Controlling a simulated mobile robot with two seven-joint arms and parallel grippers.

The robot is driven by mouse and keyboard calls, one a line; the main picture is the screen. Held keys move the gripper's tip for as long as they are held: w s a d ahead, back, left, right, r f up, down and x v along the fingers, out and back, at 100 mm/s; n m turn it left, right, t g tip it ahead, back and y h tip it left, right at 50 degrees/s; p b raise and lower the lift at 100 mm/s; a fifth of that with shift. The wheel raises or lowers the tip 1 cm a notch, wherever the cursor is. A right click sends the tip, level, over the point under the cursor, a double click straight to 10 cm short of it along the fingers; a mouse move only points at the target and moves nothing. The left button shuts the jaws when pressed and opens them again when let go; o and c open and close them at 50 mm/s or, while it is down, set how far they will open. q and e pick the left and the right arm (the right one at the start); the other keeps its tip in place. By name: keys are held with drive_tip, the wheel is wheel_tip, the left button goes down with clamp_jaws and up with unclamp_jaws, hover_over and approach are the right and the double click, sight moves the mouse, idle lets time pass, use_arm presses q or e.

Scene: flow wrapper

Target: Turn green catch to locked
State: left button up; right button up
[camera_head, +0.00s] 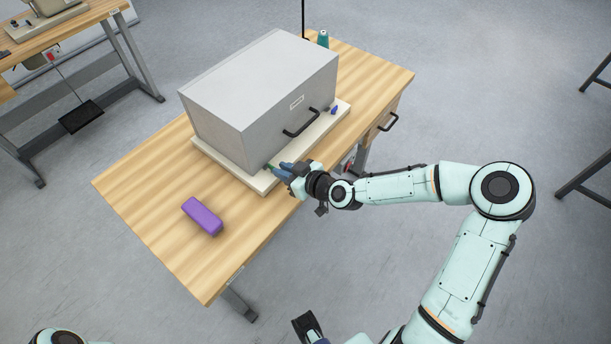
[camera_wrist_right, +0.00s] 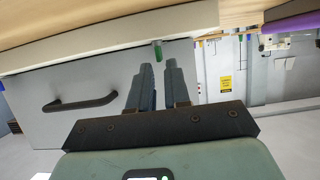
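The green catch (camera_head: 267,167) is a small peg at the near front corner of the grey cover (camera_head: 240,110), on the pale base plate (camera_head: 258,183). In the right wrist view the green catch (camera_wrist_right: 157,50) shows just beyond the fingertips, in line with the gap between them. My right gripper (camera_head: 280,170) is at this corner, its fingers slightly apart with nothing held between them. The two fingers also show in the right wrist view (camera_wrist_right: 159,68). Contact with the catch cannot be told. A dark part (camera_head: 307,325) at the bottom edge may be my left gripper, mostly cut off.
The cover has a black handle (camera_head: 300,122). A blue catch (camera_head: 334,110) sits at its far front corner. A purple block (camera_head: 203,217) lies on the wooden table (camera_head: 150,200), whose near end is otherwise clear. A teal bottle-like thing (camera_head: 323,39) stands behind the cover.

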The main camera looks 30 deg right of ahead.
drive_tip(key=p+v, duration=0.3)
drive_tip(key=v, duration=0.7)
drive_tip(key=shift+p, duration=0.4)
drive_tip(key=shift+s, duration=0.1)
